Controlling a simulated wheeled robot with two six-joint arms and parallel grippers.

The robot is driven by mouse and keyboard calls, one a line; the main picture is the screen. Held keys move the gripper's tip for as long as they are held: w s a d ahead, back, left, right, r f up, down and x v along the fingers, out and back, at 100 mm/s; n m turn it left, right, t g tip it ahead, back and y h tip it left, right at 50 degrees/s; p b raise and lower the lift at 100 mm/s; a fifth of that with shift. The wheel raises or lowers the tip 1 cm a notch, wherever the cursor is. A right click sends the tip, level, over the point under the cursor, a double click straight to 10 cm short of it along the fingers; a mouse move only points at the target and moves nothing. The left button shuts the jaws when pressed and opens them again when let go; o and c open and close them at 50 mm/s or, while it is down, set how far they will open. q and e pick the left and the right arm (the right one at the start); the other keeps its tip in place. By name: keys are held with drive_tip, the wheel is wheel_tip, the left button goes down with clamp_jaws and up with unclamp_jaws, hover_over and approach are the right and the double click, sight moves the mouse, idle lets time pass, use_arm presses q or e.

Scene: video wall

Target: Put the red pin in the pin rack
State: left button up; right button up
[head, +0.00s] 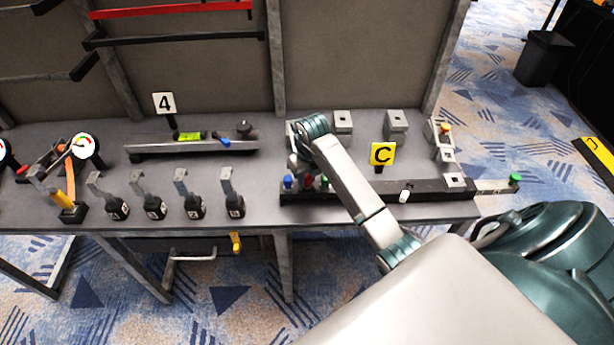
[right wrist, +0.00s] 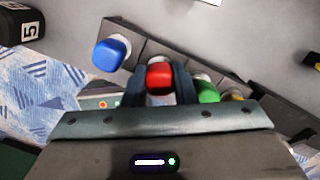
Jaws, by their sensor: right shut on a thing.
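The red pin (right wrist: 160,76) is between the two fingers of my right gripper (right wrist: 159,88), which is shut on it. In the head view the red pin (head: 309,181) shows small beside the right gripper (head: 303,170). The pin rack (head: 345,196) is a long dark block along the bench front, and part of it shows in the wrist view (right wrist: 138,38). The red pin is in line between a blue pin (right wrist: 111,53) and a green pin (right wrist: 207,90). I cannot tell whether its lower end is inside the rack. My left gripper is not in view.
A yellow pin (right wrist: 232,95) is beyond the green one. A white pin (head: 404,196) is farther right on the rack. A yellow sign C (head: 382,154) stands behind it. Several black-based hooks (head: 190,205) stand to the left. Grey blocks (head: 342,122) are at the back.

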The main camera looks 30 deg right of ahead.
drive_tip(key=shift+f, duration=0.15)
drive_tip(key=o, duration=1.6)
drive_tip(key=shift+c, duration=0.2)
drive_tip(key=shift+r+p, duration=2.6)
drive_tip(key=shift+r, duration=0.95)
